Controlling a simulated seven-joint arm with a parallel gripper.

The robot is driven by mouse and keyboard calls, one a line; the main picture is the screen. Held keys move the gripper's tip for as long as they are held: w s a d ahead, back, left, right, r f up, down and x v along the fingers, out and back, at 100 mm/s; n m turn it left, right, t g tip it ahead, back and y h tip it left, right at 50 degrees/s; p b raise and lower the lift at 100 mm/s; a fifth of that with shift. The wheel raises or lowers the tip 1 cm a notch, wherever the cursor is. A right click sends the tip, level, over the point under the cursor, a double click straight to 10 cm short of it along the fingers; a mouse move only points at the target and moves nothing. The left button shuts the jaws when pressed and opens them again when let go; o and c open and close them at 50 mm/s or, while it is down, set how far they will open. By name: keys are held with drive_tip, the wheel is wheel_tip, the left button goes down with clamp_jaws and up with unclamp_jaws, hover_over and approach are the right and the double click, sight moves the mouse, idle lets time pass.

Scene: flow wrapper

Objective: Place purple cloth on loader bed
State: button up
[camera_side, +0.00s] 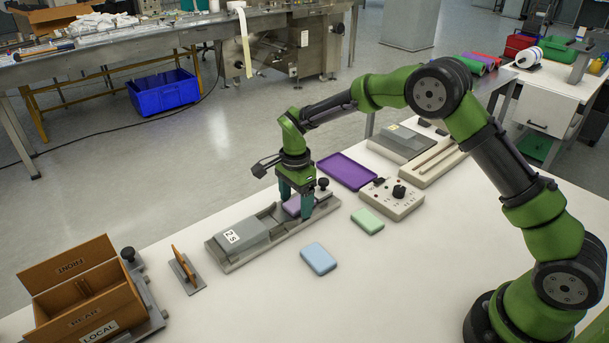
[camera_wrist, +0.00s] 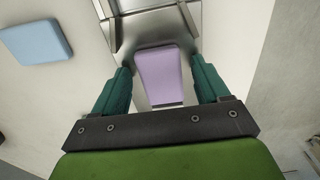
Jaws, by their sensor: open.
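The purple cloth (camera_side: 292,206) is a pale purple block lying in the loader bed (camera_side: 326,207), a long grey metal trough. In the wrist view the purple cloth (camera_wrist: 163,75) lies on the metal of the loader bed (camera_wrist: 150,22), between my two teal fingers. My gripper (camera_side: 294,207) points down over the cloth in the side view. In the wrist view my gripper (camera_wrist: 162,80) is open, with a gap showing between each finger and the cloth. The cloth's far side is partly hidden by the fingers in the side view.
A blue cloth (camera_side: 318,259) and a green cloth (camera_side: 368,221) lie on the white table. A control box (camera_side: 393,198) and a purple tray (camera_side: 346,171) stand behind. A grey cover marked 2 S (camera_side: 240,235) sits at the bed's left end. A brown box (camera_side: 80,290) stands front left.

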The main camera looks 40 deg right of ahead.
sight(296, 203)
drive_tip(key=shift+r, duration=0.1)
drive_tip(key=s+d+r+n+t, duration=0.1)
drive_tip(key=s+r+n, duration=0.15)
drive_tip(key=r, duration=0.75)
drive_tip(key=s+d+r+n+t, duration=0.1)
drive_tip(key=s+r, duration=0.2)
drive_tip(key=r, duration=0.7)
drive_tip(key=s+d+r+n+t+y, duration=0.2)
drive_tip(key=s+n+t, duration=0.3)
drive_tip(key=s, duration=1.7)
drive_tip(key=n, duration=0.5)
drive_tip(key=shift+s+d, duration=0.2)
